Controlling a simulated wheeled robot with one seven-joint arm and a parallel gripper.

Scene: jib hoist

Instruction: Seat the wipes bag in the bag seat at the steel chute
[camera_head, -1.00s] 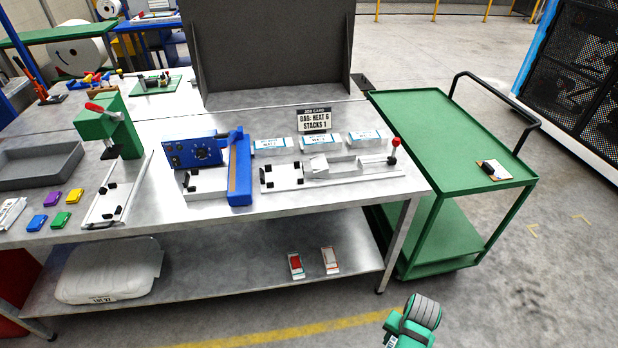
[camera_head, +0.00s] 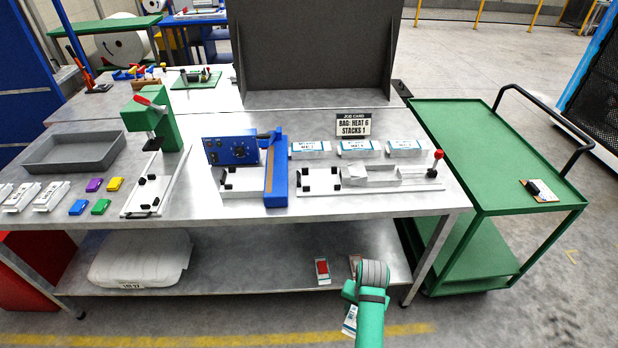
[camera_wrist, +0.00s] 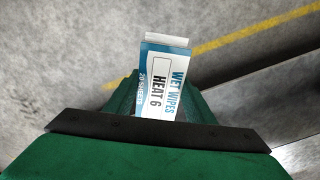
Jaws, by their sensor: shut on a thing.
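The wipes bag (camera_wrist: 158,80), a white and blue pack marked WET WIPES, HEAT 6, is held in my gripper in the wrist view. In the head view its pale end (camera_head: 349,322) shows below my gripper (camera_head: 352,300), in front of the bench's lower shelf. My gripper is shut on the bag; its fingertips are mostly hidden. The steel chute (camera_head: 372,174) lies on the bench top near its right end. A plate with black blocks (camera_head: 318,180), seemingly the bag seat, adjoins its left end and looks empty.
A red-knobbed lever (camera_head: 438,155) stands right of the chute. A blue sealer (camera_head: 276,172) is to its left. Several similar packs (camera_head: 357,148) and a job card (camera_head: 353,126) are behind it. The bench's front edge lies between my gripper and the chute. A green cart (camera_head: 500,150) stands right.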

